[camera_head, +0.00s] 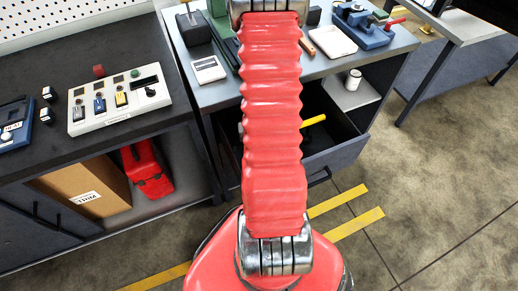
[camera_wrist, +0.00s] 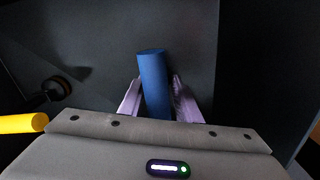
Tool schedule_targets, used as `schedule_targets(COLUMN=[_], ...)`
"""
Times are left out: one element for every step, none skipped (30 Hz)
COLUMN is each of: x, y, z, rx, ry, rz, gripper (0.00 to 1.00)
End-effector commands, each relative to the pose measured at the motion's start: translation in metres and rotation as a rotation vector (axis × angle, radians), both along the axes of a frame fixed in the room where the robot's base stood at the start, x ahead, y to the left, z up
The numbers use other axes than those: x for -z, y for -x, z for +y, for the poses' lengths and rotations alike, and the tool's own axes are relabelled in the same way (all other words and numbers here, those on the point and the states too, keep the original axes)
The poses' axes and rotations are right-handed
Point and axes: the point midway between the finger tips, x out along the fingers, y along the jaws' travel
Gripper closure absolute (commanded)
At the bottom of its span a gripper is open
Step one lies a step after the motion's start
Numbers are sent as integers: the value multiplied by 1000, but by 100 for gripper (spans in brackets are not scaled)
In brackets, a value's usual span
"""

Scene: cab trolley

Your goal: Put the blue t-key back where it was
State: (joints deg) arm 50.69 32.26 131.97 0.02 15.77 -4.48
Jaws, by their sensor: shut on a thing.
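My gripper (camera_wrist: 156,84) is shut on the blue t-key (camera_wrist: 153,70) in the wrist view. Its blue cylindrical part stands up between the two pale purple fingers and sticks out past their tips. The rest of the t-key is hidden behind the gripper body. A dark, flat surface fills the view behind it, and I cannot tell whether the t-key touches it. In the head view my red arm hides the gripper and the t-key.
The drawer (camera_head: 345,160) under the grey workbench (camera_head: 350,67) is open. A yellow handle (camera_head: 313,120) shows in it, and a yellow rod end (camera_wrist: 22,123) shows at the wrist view's left. A control box (camera_head: 120,104) stands on the dark bench (camera_head: 60,68) at left.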

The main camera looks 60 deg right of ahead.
Motion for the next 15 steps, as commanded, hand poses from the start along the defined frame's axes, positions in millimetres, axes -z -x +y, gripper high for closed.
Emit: schedule_targets(x=[2, 2, 2, 2, 2, 2, 2, 2, 2, 2, 3, 4, 4, 4, 4], y=[0, 0, 0, 0, 0, 0, 0, 0, 0, 0, 0, 0, 0, 0, 0], z=[0, 0, 0, 0, 0, 0, 0, 0, 0, 0, 0, 0, 0, 0, 0], rx=[0, 0, 0, 0, 0, 0, 0, 0, 0, 0, 0, 0, 0, 0, 0], ry=[0, 0, 1, 1, 1, 1, 1, 1, 0, 0, 0, 0, 0, 0, 0], rz=[0, 0, -1, -1, -1, -1, -1, -1, 0, 0, 0, 0, 0, 0, 0], gripper=[100, 100, 100, 100, 100, 100, 100, 100, 100, 100, 100, 100, 68, 66, 63])
